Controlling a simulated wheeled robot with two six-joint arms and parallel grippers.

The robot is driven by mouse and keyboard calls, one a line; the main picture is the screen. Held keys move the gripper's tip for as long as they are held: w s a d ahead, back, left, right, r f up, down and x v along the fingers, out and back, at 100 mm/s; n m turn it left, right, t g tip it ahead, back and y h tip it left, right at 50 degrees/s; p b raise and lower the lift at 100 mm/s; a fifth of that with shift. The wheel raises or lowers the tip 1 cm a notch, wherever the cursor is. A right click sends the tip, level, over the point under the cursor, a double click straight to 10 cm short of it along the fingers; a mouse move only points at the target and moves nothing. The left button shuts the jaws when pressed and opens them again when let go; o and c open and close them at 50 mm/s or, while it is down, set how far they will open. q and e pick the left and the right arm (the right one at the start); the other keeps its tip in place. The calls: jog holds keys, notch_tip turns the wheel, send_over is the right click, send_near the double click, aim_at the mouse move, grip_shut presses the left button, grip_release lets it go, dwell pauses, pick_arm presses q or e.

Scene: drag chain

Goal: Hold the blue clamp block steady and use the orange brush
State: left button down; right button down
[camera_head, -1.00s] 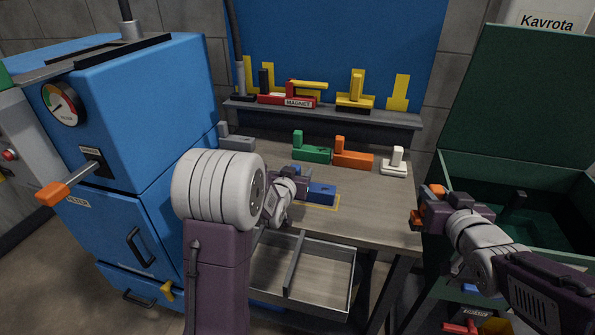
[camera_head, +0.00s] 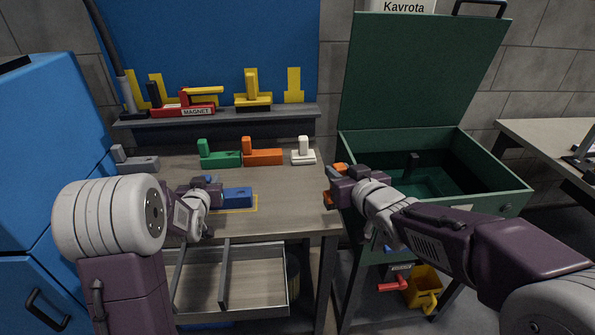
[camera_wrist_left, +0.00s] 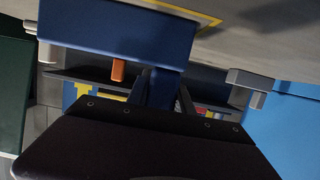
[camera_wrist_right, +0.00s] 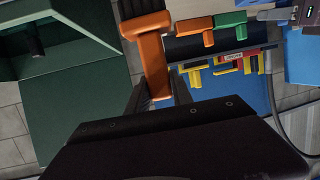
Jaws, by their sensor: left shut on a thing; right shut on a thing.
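The blue clamp block (camera_head: 237,198) lies on the workbench, inside a yellow outline. My left gripper (camera_head: 212,190) is shut on its upright part; the block also fills the top of the left wrist view (camera_wrist_left: 115,35). My right gripper (camera_head: 338,180) is shut on the orange brush (camera_wrist_right: 155,65), near the bench's right edge. In the right wrist view the brush's dark bristles point away from the gripper. In the head view only a small orange part of the brush (camera_head: 333,171) shows. The brush and the blue block are well apart.
Grey, green (camera_head: 220,154), orange (camera_head: 263,152) and white (camera_head: 303,152) blocks stand along the back of the bench. An open drawer (camera_head: 255,283) is below. An open green chest (camera_head: 480,212) is at right, a blue cabinet (camera_head: 50,150) at left.

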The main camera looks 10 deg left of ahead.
jog(key=w+a+r+n+g+y, duration=0.3)
jog(key=a+r+n+y, duration=0.15)
jog(key=a, duration=0.75)
jog(key=w+a+r+n+g+y, duration=0.2)
jog(key=a+r+n+g+y, duration=0.3)
jog(key=a, duration=0.6)
jog(key=shift+a+f+h, duration=0.85)
jog(key=shift+a+f, duration=1.15)
jog(key=shift+f, duration=3.15)
jog(key=shift+s+d, duration=0.55)
jog(key=shift+s, duration=1.45)
jog(key=shift+w+a, duration=0.55)
jog(key=shift+w, duration=1.8)
jog(key=shift+s+d, duration=0.55)
jog(key=shift+s, duration=1.95)
jog(key=w+a+r, duration=0.1)
jog(key=w+r, duration=0.3)
jog(key=r, duration=0.3)
jog(key=shift+w+r, duration=0.3)
jog(key=shift+w, duration=0.1)
